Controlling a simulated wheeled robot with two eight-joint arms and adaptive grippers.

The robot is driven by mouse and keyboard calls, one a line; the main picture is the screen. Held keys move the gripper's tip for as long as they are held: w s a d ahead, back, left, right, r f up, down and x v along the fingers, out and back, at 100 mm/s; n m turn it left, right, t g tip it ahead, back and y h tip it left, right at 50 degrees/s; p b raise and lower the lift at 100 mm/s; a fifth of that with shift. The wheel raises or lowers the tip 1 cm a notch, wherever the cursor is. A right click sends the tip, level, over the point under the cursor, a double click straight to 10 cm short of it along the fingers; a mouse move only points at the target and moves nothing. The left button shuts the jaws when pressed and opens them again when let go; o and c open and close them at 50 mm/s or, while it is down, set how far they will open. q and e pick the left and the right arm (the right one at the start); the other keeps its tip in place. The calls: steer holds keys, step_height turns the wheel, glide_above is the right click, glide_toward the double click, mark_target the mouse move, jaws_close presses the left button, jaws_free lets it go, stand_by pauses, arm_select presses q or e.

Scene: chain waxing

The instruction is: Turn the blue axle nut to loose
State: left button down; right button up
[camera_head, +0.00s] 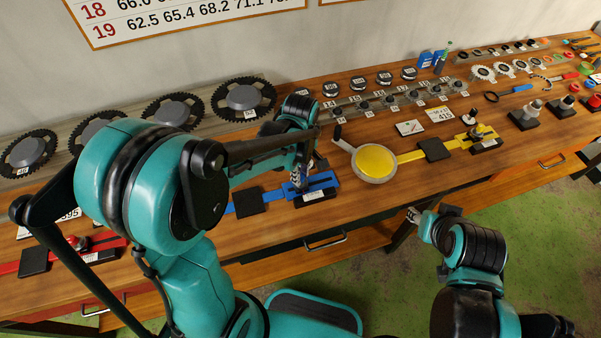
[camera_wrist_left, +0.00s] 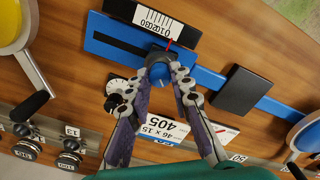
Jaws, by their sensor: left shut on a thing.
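The blue axle nut (camera_wrist_left: 157,78) shows as a round blue-topped knob on a blue slotted bar (camera_wrist_left: 110,35). My left gripper (camera_wrist_left: 166,70) is shut on it, with one finger on each side. In the head view my left gripper (camera_head: 300,178) reaches down over the blue bar (camera_head: 322,187), and its arm and fingers hide the nut there. A red pointer (camera_wrist_left: 168,45) stands beside the nut, near a white scale marked 0 to 30 (camera_wrist_left: 155,18). My right gripper (camera_head: 413,215) hangs past the table's front edge, small and partly hidden by its arm.
A black block (camera_wrist_left: 243,90) sits on the blue bar. A card reading 405 (camera_wrist_left: 165,128) and a small dial (camera_wrist_left: 118,104) lie close to my fingers. A yellow disc (camera_head: 375,162) with a handle stands to the right. Chainrings (camera_head: 243,98) line the back.

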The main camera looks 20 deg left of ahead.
stand_by(0.5)
arm_select(q)
steer(key=c, duration=1.3)
jaws_free()
steer(key=shift+c, duration=0.2)
step_height(320, 180, up, 12)
steer(key=s+a+f+m+t+b, duration=0.4)
steer(key=s+f+m+t+b, duration=0.3)
steer(key=m, duration=0.6)
steer(key=s+f, duration=0.1)
steer(key=s, duration=0.1)
steer(key=shift+s+f+m, duration=0.25)
steer(key=shift+s+m, duration=0.15)
